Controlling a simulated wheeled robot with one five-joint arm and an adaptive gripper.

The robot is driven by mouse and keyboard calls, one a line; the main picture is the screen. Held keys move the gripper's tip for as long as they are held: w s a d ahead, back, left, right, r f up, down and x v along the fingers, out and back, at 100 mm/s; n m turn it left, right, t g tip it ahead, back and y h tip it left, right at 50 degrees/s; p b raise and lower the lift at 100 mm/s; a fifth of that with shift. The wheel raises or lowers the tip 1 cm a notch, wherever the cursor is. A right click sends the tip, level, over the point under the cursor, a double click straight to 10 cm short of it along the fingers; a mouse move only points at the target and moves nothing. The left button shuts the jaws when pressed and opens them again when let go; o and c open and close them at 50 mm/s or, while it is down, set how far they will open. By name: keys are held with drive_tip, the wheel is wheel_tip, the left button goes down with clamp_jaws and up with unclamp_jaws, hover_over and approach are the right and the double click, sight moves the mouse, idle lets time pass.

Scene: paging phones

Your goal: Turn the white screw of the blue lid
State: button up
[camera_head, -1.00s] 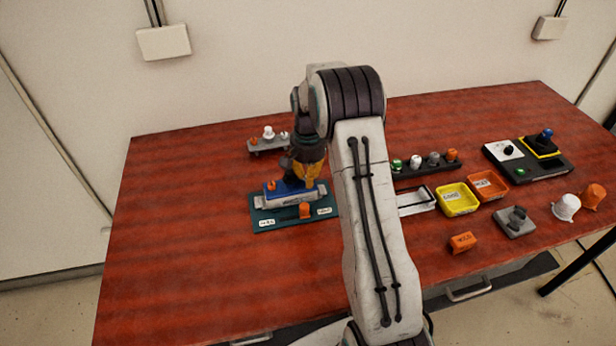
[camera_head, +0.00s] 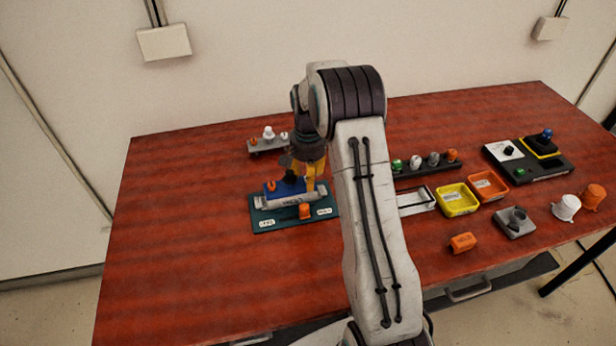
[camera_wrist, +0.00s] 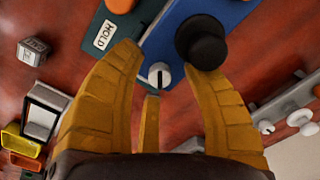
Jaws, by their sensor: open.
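The blue lid (camera_head: 285,188) lies on a grey box on a teal board (camera_head: 262,214), left of my arm in the head view. In the wrist view the blue lid (camera_wrist: 176,22) is at the top and carries a black knob (camera_wrist: 203,46). The white screw (camera_wrist: 159,75), with a dark slot, sits at the lid's near end. My gripper (camera_wrist: 164,62) is open, with the white screw between its yellow fingertips and no clear contact. The right fingertip is close to the black knob. My gripper (camera_head: 314,178) hides the screw in the head view.
A grey rack (camera_head: 268,145) of small parts is behind. Yellow (camera_head: 458,199) and orange (camera_head: 487,186) trays lie to the right. The table's left side is clear.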

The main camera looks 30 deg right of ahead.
wheel_tip(320, 180, up, 11)
drive_tip(key=shift+r, duration=0.2)
idle(0.3)
idle(0.3)
